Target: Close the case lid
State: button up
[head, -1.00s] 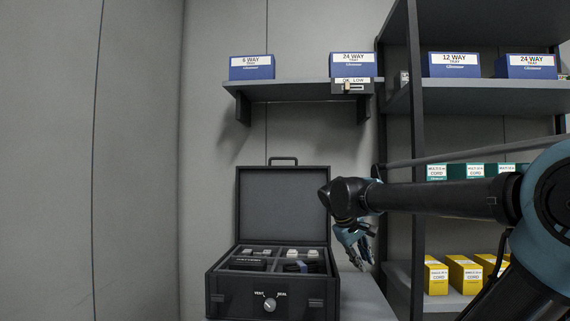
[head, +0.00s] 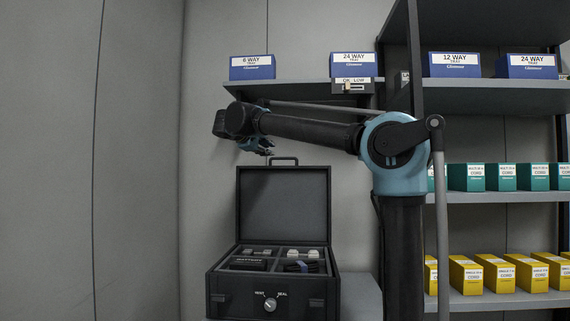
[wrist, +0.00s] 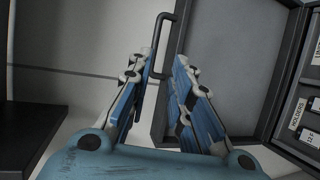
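The black case (head: 263,290) stands on a grey surface with its lid (head: 283,205) upright and open. A handle (head: 283,160) sits on the lid's top edge. My gripper (head: 267,152) is just above and slightly left of that handle in the head view. In the wrist view my gripper (wrist: 167,58) has its two blue fingers apart, with a gap at the tips. The handle (wrist: 163,32) shows beyond and between the fingers, and the lid (wrist: 225,65) is behind the right finger. I cannot tell whether a finger touches the handle.
The case's compartments hold several small items, and a dial (head: 270,304) is on its front. A wall shelf (head: 300,91) with blue boxes is above the lid, close to my arm. A rack (head: 500,197) with teal and yellow boxes stands at the right.

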aim_at(284, 158)
jog(key=x, duration=1.7)
jog(key=shift+w+a+r, duration=0.15)
jog(key=shift+w+r, duration=0.05)
jog(key=shift+r, duration=0.05)
grip_shut()
